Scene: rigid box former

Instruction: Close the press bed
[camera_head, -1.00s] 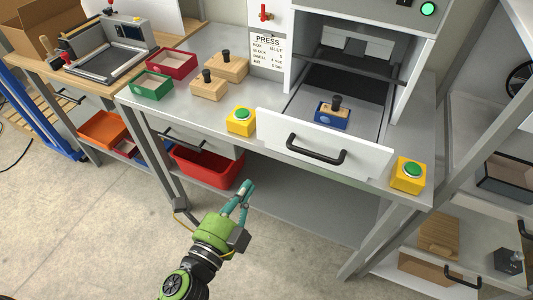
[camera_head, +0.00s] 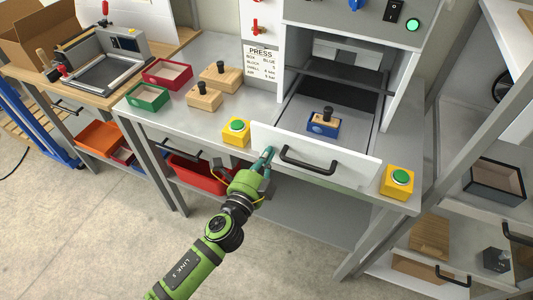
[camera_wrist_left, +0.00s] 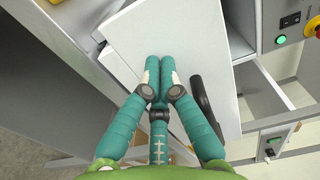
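The press bed is a pulled-out drawer with a white front panel (camera_head: 360,170) and a black bar handle (camera_head: 308,160). My left gripper (camera_head: 268,155) is at the left part of the front panel, left of the handle. In the left wrist view its teal fingers (camera_wrist_left: 160,72) are together and empty, pointing at the white panel (camera_wrist_left: 185,45), with the handle (camera_wrist_left: 203,103) to their right. I cannot tell whether the tips touch the panel. My right gripper is not in view.
Yellow boxes with green buttons stand left (camera_head: 237,131) and right (camera_head: 397,182) of the bed. Wooden blocks (camera_head: 220,77), a red tray (camera_head: 167,74) and a green tray (camera_head: 147,97) lie on the bench's left. A red bin (camera_head: 195,175) is underneath.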

